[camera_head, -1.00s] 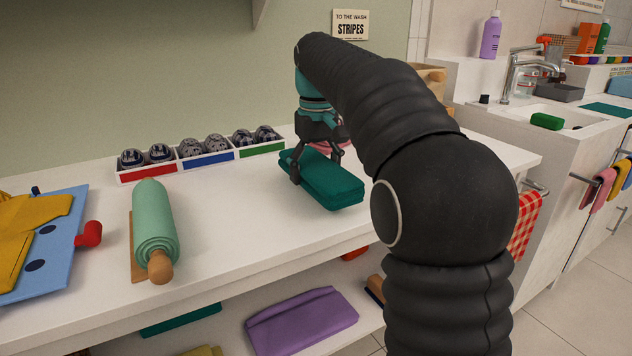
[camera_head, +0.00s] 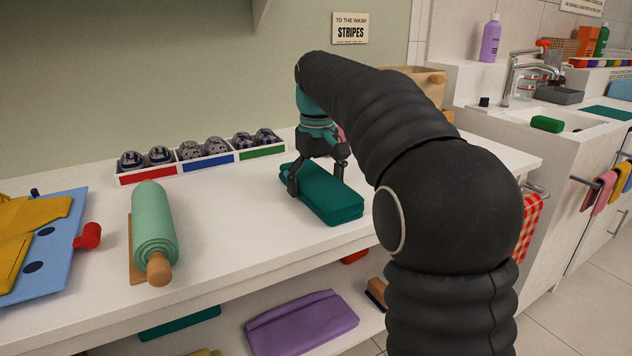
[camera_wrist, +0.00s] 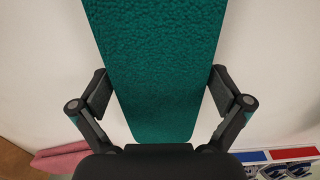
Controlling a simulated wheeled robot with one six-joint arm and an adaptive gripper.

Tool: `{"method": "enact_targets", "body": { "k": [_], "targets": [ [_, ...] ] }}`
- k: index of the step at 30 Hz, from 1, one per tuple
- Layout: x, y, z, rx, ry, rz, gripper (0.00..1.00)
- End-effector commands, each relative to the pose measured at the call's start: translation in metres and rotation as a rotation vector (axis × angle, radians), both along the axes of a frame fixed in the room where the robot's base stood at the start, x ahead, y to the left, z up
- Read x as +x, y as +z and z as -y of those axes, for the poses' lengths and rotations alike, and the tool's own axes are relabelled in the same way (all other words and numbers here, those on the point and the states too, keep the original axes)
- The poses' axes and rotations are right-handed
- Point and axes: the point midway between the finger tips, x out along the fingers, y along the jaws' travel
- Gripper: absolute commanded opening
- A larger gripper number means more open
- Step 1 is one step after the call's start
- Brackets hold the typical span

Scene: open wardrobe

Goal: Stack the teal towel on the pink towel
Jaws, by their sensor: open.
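The teal towel (camera_head: 331,203) lies folded in a long block on the white top, and it fills the middle of the wrist view (camera_wrist: 155,65). My gripper (camera_head: 317,182) is low over the towel's far end, pointing down. The pink towel (camera_wrist: 62,158) shows in part at the lower left of the wrist view, apart from the teal one. In the head view my arm and gripper hide nearly all of it.
A divided tray (camera_head: 222,160) of patterned rolled items stands behind, left of my gripper. A mint roll with a wooden end (camera_head: 153,225) and a blue board with yellow cloth (camera_head: 62,255) lie left. A purple folded cloth (camera_head: 303,322) lies on the shelf below.

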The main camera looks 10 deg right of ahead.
Motion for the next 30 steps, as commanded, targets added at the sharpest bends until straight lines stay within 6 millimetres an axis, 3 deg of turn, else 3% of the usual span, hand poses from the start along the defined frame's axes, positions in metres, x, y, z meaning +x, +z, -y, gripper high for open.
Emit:
{"method": "enact_targets", "body": {
  "k": [5, 21, 30],
  "targets": [
    [0.0, 0.011, 0.0, 0.0, 0.0, 0.001, 1.0],
    [-0.002, 0.101, 0.001, 0.001, 0.0, 0.002, 1.0],
    [-0.002, 0.121, 0.001, 0.0, 0.0, 0.001, 1.0]
  ]
}}
